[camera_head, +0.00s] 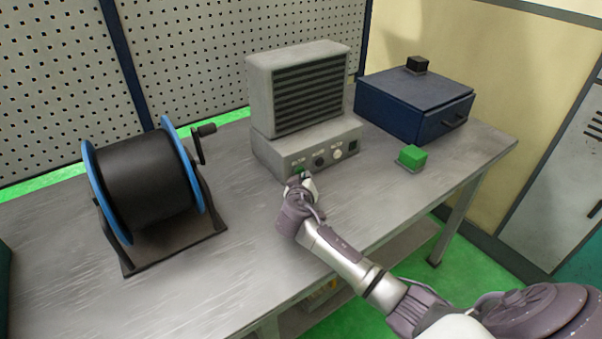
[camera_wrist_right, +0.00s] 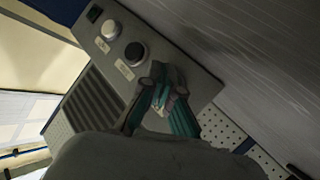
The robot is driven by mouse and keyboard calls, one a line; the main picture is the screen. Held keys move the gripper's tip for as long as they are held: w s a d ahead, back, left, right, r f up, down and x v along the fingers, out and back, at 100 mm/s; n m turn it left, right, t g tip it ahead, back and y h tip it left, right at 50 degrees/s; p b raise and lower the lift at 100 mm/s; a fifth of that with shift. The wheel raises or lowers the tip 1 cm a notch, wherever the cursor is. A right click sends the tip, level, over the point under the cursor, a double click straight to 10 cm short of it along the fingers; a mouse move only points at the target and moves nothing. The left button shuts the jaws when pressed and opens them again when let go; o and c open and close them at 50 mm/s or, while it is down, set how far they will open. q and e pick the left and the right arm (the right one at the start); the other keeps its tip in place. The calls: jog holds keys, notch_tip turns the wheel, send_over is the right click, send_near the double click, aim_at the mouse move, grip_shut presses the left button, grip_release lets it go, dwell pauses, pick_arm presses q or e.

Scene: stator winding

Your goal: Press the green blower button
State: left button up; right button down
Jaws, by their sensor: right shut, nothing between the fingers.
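The blower (camera_head: 298,90) is a grey box with dark louvres on a control base. Its sloped front panel carries the green button (camera_head: 298,170) at the left end, just above my right gripper (camera_head: 305,181). My right gripper is shut and empty, its tips at the panel's lower left. In the wrist view, the fingers (camera_wrist_right: 163,92) point at the panel beside the black knob (camera_wrist_right: 134,52) and cover the button's place. I cannot tell whether they touch the button. My left gripper is not in view.
A white knob (camera_head: 337,154) sits on the panel, right of the black one. A blue-rimmed black spool (camera_head: 148,180) stands left on the metal table (camera_head: 240,250). A green block (camera_head: 412,156) and a dark blue box (camera_head: 400,105) are to the right. The table's front left is clear.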

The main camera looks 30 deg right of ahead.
jog(key=shift+w+b, duration=0.3)
jog(key=shift+w, duration=0.2)
dwell(0.6)
dwell(0.3)
jog(key=shift+s+p, duration=0.4)
jog(key=shift+s, duration=0.4)
jog(key=shift+s, duration=0.3)
jog(key=shift+s+d+p, duration=0.15)
jog(key=shift+s+p, duration=0.35)
jog(key=shift+s, duration=0.6)
jog(key=shift+s+d+p, duration=0.1)
jog(key=shift+s+p, duration=0.4)
jog(key=shift+s, duration=0.55)
jog(key=shift+f, duration=0.1)
